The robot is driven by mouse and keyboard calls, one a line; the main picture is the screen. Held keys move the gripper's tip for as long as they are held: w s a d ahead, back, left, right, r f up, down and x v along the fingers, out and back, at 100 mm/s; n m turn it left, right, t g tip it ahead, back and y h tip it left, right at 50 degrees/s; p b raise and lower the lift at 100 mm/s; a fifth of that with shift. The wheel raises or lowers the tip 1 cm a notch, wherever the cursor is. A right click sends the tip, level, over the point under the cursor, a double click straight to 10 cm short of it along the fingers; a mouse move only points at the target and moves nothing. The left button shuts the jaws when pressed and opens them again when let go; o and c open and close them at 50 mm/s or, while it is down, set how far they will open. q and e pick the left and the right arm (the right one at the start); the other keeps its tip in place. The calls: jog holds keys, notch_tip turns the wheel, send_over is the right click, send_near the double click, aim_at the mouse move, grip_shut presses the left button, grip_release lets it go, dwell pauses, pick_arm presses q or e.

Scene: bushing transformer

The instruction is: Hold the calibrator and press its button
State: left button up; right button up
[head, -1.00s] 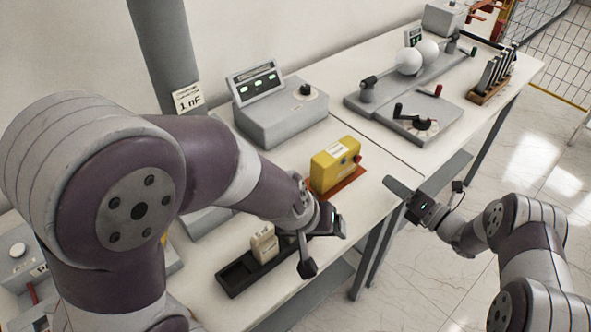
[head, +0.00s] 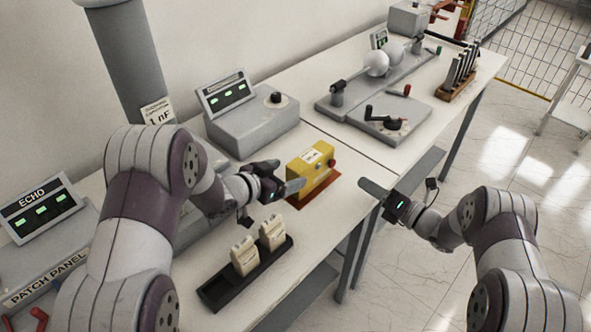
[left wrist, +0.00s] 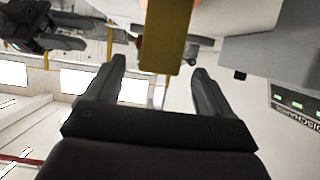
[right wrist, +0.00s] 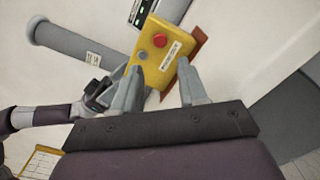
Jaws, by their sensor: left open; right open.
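The calibrator is a yellow box (head: 311,165) on a red-brown base mat (head: 317,188), near the table's front edge. Its red button (head: 333,162) is on the end facing right. My left gripper (head: 281,177) is open at the box's left end; the box (left wrist: 168,40) shows between its fingers in the left wrist view, and I cannot tell if they touch it. My right gripper (head: 368,188) is open and empty, off the front edge to the right. In the right wrist view the red button (right wrist: 160,40) and a grey button (right wrist: 143,54) face it, beyond the fingertips.
A black tray (head: 216,291) with two pale blocks (head: 246,256) lies left of the calibrator. A grey display unit (head: 250,125) stands behind it. A crank device (head: 385,123) and white spheres (head: 377,64) are farther right. The space before the table is open floor.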

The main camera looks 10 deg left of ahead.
aim_at(304, 168)
pick_arm(q)
jog(key=x, duration=0.8)
jog(key=c, duration=1.2)
jog(key=shift+c, duration=0.7)
pick_arm(e)
grip_shut()
jog(key=shift+a, duration=0.1)
